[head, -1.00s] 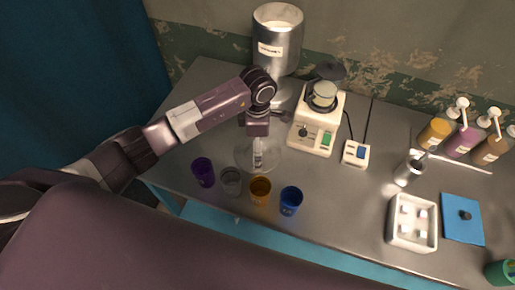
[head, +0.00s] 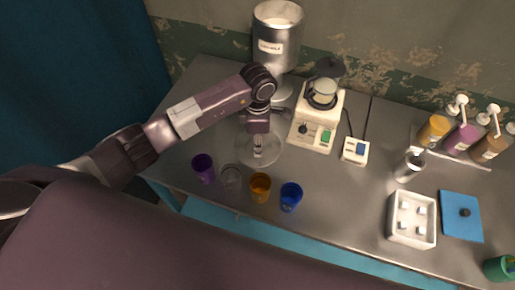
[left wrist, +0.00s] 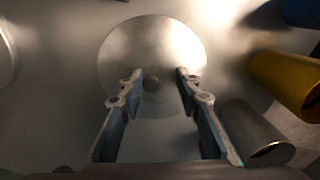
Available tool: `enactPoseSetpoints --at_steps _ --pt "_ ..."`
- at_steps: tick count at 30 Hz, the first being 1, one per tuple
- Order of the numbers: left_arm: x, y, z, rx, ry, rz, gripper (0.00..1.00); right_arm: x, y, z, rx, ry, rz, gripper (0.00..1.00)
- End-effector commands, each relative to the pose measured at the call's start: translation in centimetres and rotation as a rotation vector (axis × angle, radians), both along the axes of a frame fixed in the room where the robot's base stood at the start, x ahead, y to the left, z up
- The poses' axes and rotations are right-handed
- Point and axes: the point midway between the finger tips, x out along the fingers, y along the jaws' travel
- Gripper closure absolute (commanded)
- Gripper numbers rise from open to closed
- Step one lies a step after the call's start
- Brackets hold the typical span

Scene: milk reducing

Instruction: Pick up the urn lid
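My left gripper (head: 258,150) points down over the lid. My right gripper is not in view.
Purple (head: 203,168), grey (head: 232,176), orange (head: 260,187) and blue (head: 291,196) cups stand close in front of the lid. A white appliance (head: 316,121) stands to the right. A white tray (head: 411,238) and blue board (head: 461,231) are farther right.

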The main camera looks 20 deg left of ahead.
Motion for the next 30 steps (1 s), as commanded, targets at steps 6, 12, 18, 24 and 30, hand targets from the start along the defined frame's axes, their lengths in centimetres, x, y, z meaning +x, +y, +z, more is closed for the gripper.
enactPoseSetpoints --at_steps 6,12,18,24,30 --pt "-0.4 0.2 -0.6 0.005 0.009 0.001 1.00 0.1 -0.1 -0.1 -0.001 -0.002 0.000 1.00" --pt "-0.5 0.2 -0.7 0.006 0.014 0.000 1.00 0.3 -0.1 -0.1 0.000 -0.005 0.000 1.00" --pt "-0.6 0.1 -0.7 0.006 0.017 -0.001 1.00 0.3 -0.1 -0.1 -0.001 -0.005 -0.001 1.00" --pt "-0.4 0.1 0.2 0.006 0.014 -0.001 1.00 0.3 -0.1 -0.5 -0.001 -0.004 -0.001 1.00" --pt "-0.1 0.1 3.7 0.003 0.002 -0.002 1.00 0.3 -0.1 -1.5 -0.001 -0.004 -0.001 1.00"
